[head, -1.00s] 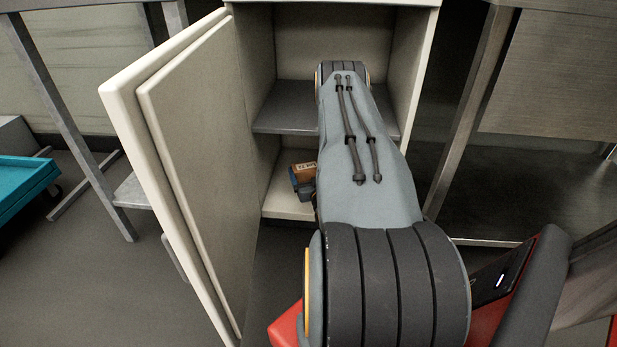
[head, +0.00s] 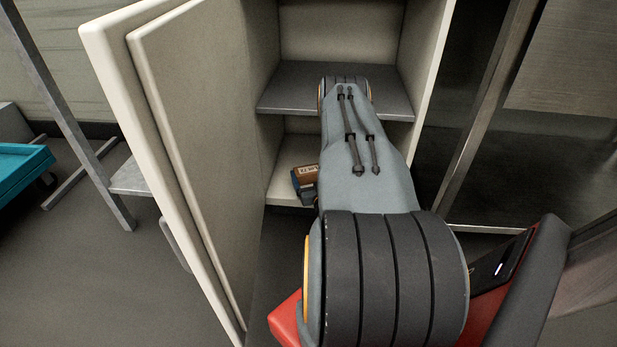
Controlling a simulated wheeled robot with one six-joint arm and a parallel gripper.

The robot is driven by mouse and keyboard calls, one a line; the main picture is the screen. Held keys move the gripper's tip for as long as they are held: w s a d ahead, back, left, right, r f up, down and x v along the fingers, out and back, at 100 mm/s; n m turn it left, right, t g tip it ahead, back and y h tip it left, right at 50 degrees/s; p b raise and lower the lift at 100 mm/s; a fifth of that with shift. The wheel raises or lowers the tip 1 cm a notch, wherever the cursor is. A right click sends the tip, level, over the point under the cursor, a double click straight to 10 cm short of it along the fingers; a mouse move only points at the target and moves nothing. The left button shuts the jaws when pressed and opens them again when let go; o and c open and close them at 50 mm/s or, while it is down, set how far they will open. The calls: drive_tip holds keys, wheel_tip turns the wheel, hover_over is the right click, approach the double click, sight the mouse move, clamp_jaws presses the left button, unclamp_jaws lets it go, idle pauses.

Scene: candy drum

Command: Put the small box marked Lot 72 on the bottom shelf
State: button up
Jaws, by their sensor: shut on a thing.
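A small brown box (head: 308,173) with a pale label shows at the left of my arm, in front of the lower compartment of the cabinet. The label's print is too small to read surely. My gripper (head: 304,184) is shut on the box; a dark blue part of it shows at the box's left side, and my arm hides the rest. The bottom shelf (head: 284,186) is pale and partly hidden behind the box and my arm. I cannot tell whether the box touches it.
A grey middle shelf (head: 290,90) lies above the box. The cabinet door (head: 190,150) stands open on the left. Steel tables flank the cabinet, and a teal cart (head: 20,165) is at far left. The cabinet's right wall (head: 432,80) is close to my arm.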

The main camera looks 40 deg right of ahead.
drive_tip(key=o, duration=1.1)
drive_tip(key=shift+s+r, duration=0.15)
drive_tip(key=shift+s, duration=0.05)
drive_tip(key=p+v, duration=0.5)
drive_tip(key=v, duration=0.6)
drive_tip(key=shift+s+a+p, duration=0.25)
drive_tip(key=shift+s+p, duration=0.05)
drive_tip(key=shift+p, duration=0.05)
drive_tip(key=shift+r, duration=0.1)
